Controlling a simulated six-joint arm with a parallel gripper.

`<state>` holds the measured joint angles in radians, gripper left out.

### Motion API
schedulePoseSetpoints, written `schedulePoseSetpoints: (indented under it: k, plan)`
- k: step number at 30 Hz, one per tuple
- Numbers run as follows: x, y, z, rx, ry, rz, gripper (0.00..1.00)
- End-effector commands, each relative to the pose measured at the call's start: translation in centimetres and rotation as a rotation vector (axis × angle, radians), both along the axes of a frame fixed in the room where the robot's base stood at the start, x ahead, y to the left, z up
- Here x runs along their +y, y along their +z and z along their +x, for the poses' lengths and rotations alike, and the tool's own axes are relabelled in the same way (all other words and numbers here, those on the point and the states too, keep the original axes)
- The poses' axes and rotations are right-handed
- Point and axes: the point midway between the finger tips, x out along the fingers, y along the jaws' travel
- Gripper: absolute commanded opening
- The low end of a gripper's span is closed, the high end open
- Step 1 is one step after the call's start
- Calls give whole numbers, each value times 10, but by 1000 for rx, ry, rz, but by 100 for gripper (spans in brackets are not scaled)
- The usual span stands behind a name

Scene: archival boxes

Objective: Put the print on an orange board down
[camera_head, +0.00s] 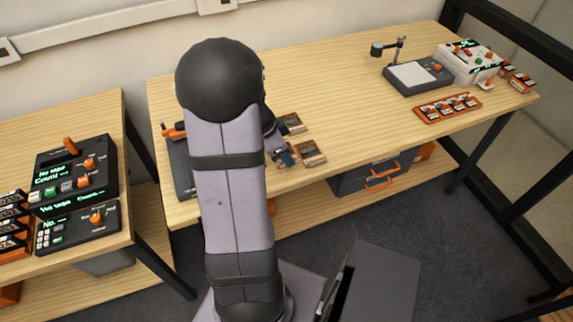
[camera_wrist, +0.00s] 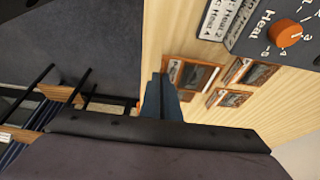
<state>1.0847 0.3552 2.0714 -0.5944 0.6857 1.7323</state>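My gripper (camera_wrist: 162,78) shows in the wrist view with its blue-grey fingers close together at the edge of a print on an orange board (camera_wrist: 194,77). The fingers look shut on that edge. This print looks larger than the other two, so it seems nearer the camera; any gap to the table is hard to judge. Two similar prints, one (camera_wrist: 250,71) and another (camera_wrist: 228,98), lie on the wooden table. My arm partly hides the gripper there.
A dark device with an orange Heat knob (camera_wrist: 286,33) is close by in the wrist view. In the head view, a stand with a pale plate (camera_head: 415,76), an orange rack (camera_head: 447,105) and a white device (camera_head: 468,62) stand at the right. The table's middle (camera_head: 350,90) is clear.

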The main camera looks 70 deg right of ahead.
Motion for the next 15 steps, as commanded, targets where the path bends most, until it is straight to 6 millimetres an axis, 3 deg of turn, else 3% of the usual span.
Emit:
schedulePoseSetpoints:
  k: [9,15]
  plan:
    - [1,-32,-1,2,0,5,0]
    - [1,-37,0,0,1,2,0]
